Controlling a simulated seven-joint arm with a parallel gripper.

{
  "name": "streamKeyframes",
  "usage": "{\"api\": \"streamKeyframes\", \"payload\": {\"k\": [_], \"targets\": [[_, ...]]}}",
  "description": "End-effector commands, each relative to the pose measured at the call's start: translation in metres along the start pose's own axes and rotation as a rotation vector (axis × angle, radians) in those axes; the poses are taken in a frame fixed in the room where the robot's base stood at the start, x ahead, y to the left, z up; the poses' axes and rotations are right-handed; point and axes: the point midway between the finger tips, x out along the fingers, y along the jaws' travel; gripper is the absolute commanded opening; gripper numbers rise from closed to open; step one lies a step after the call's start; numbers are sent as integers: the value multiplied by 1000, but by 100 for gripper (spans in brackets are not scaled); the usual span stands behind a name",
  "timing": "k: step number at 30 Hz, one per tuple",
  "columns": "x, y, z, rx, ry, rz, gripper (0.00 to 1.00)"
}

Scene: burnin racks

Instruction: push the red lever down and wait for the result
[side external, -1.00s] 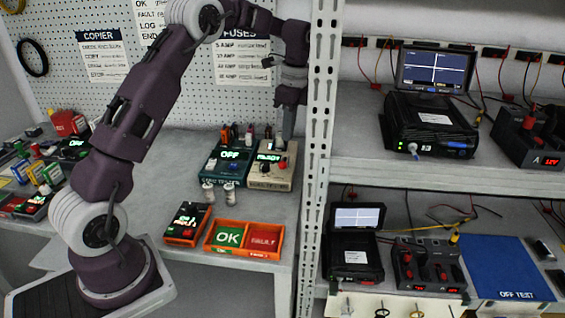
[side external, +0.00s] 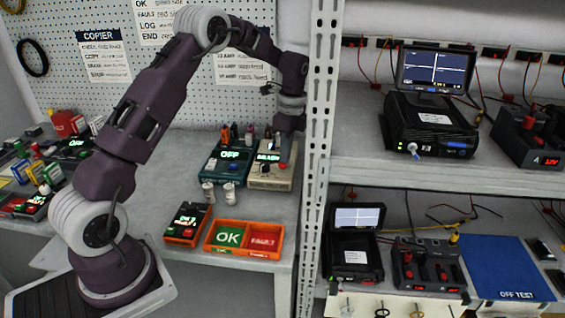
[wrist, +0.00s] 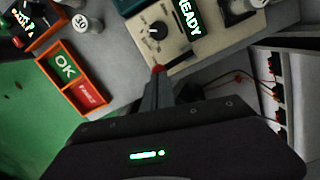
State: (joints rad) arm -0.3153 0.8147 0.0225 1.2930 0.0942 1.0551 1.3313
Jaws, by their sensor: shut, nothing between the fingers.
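The beige tester (side external: 268,182) stands on the bench beside the shelf post, and its lit green display reads READY in the wrist view (wrist: 187,18). The red lever (wrist: 158,69) shows as a small red tip at the tester's edge in the wrist view, right at my fingertips. My gripper (side external: 283,155) is shut and empty, pointing down over the right part of the tester. It also shows in the wrist view (wrist: 158,82). The fingers hide most of the lever, so I cannot tell how far down it is or whether they touch it.
A teal tester (side external: 222,172) reading OFF stands left of the beige one. Two small cylinders (side external: 229,193) stand in front. An orange tray (side external: 243,252) has green OK and red FAULT compartments. The shelf post (side external: 317,150) rises close on the right.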

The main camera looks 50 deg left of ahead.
Motion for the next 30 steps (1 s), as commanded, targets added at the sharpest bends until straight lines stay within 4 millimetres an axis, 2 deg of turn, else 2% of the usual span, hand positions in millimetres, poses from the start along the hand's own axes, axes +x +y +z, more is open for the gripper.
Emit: {"api": "streamKeyframes", "payload": {"k": [4, 10, 16, 23, 30], "targets": [[3, 0, 0, 0, 0, 1, 0], [25, 0, -2, 0, -1, 1, 0], [22, 0, -4, 1, 0, -1, 0], [10, 0, -31, 2, 0, -2, 0], [10, 0, -31, 0, 0, 0, 0]]}}
